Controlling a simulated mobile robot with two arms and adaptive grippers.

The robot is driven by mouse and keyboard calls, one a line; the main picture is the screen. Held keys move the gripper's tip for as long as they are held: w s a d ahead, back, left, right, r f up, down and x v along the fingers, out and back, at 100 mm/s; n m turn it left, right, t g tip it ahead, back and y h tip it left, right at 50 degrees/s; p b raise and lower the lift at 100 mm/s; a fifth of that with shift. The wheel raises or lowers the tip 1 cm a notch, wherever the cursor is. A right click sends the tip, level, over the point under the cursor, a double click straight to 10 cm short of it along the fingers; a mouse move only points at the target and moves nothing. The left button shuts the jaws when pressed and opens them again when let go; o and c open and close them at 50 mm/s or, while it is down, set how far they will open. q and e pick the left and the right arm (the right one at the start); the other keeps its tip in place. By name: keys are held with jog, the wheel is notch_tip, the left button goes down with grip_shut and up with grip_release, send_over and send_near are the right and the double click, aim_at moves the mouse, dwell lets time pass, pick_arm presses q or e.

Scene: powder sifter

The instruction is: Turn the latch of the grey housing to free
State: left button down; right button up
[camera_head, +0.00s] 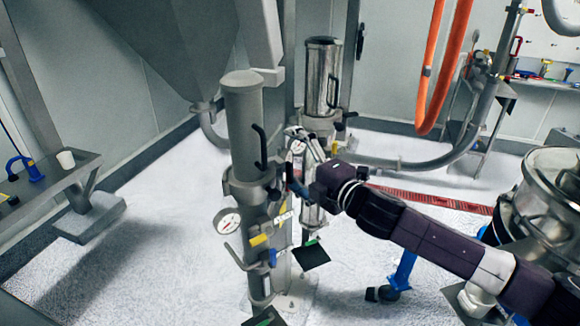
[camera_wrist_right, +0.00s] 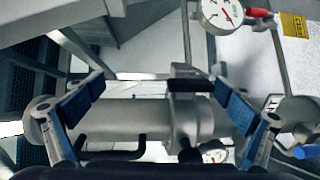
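The grey housing (camera_head: 243,120) is an upright cylinder with a collar around its lower part, left of centre in the head view. It lies sideways across the right wrist view (camera_wrist_right: 115,118). A dark lever-like piece (camera_wrist_right: 190,85), possibly the latch, sticks out at the collar between the fingers. A black handle (camera_head: 259,145) is on the housing's side. My right gripper (camera_head: 294,158) is beside the housing, its fingers pointing toward the collar. In the wrist view my right gripper (camera_wrist_right: 160,85) is open wide, with blue pads apart; contact cannot be told. My left gripper is not in view.
A pressure gauge (camera_head: 228,221), a yellow-tagged valve (camera_head: 259,240) and small levers crowd the post below the collar. A shiny steel cylinder (camera_head: 322,75) stands behind. A side table (camera_head: 85,160) is at left. The floor at left front is clear.

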jog(key=shift+t+y, duration=0.3)
jog(key=shift+t, duration=0.1)
jog(key=r, duration=0.5)
jog(key=shift+d+r, duration=0.4)
jog(key=shift+c, duration=0.6)
jog(key=shift+g, duration=0.4)
jog(key=f, duration=0.4)
jog(key=shift+s+a+f, duration=0.25)
jog(key=shift+s+f, duration=0.1)
jog(key=shift+s, duration=0.05)
jog(key=shift+c, duration=0.4)
jog(key=shift+s+d+r, duration=0.15)
jog(key=shift+s+r, duration=0.1)
jog(key=shift+s, duration=0.15)
jog(key=c, duration=0.3)
jog(key=shift+s+d, duration=0.2)
jog(key=shift+s, duration=0.05)
jog(key=c, duration=0.3)
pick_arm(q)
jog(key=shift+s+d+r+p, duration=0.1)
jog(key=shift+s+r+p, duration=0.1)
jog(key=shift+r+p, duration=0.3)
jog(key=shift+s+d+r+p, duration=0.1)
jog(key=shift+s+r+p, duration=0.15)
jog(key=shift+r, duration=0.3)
pick_arm(e)
jog(key=v, duration=0.9)
jog(key=shift+s+f, duration=0.3)
jog(key=shift+f, duration=0.25)
